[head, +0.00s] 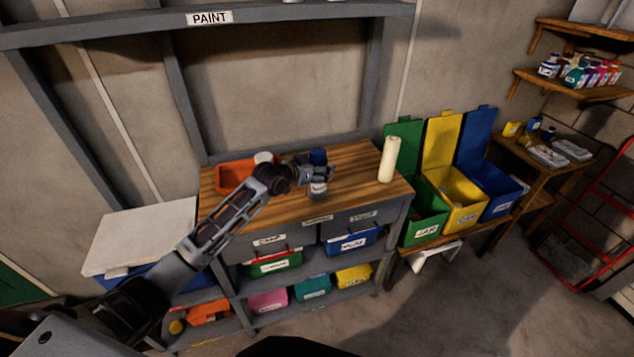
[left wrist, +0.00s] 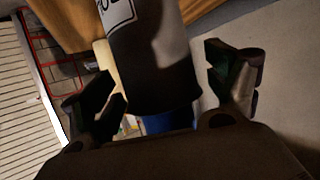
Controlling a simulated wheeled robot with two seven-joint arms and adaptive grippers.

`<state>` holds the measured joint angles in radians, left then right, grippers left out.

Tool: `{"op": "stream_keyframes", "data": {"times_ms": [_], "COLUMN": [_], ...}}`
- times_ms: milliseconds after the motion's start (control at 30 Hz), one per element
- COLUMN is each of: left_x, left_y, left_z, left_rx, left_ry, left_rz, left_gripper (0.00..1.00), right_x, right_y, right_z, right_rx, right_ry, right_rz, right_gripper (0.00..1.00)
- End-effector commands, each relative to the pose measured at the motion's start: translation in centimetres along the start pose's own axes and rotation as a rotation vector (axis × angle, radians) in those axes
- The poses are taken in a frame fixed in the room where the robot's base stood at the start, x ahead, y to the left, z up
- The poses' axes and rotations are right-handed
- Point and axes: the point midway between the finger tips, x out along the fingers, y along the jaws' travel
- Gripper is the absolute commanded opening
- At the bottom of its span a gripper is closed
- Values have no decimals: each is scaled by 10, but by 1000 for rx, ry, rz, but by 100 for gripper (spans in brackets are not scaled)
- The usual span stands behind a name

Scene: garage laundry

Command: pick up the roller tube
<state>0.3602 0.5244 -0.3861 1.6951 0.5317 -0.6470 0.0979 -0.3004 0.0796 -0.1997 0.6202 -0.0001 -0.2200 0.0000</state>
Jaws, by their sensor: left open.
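The roller tube (head: 389,160) is a pale cream cylinder standing upright at the right end of the wooden bench top (head: 285,205). A cream strip (left wrist: 104,66) behind the left finger in the left wrist view looks like the same tube, mostly hidden. My left gripper (head: 324,174) is open over the middle of the bench, left of the tube and apart from it. In the left wrist view a dark cylinder with a white label (left wrist: 150,60) shows between the open fingers; I cannot tell whether they touch it. My right gripper is not in view.
A blue-topped can (head: 318,156) and a small whitish jar (head: 317,189) are close by my left gripper. An orange tray (head: 233,176) lies left on the bench. Green, yellow and blue lidded bins (head: 428,225) stand to the right. Bare wood lies between gripper and tube.

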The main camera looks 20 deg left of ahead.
Motion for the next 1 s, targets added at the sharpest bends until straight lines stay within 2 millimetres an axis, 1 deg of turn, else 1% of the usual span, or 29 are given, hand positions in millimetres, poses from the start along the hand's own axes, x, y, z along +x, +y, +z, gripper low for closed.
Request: {"op": "stream_keyframes", "data": {"times_ms": [133,167,567,833,1000], "left_x": [0,0,0,0,-3], "left_y": [0,0,0,0,-1], "left_z": [0,0,0,-1,-8], "left_rx": [0,0,0,0,0], "left_ry": [0,0,-1,1,1], "left_rz": [0,0,0,0,-1], "left_gripper": [88,85,34,32,32], "right_x": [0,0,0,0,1], "right_y": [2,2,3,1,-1], "right_z": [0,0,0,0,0], "right_rx": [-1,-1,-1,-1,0], "right_ry": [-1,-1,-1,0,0], "right_rz": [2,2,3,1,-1], "right_gripper": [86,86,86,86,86]}}
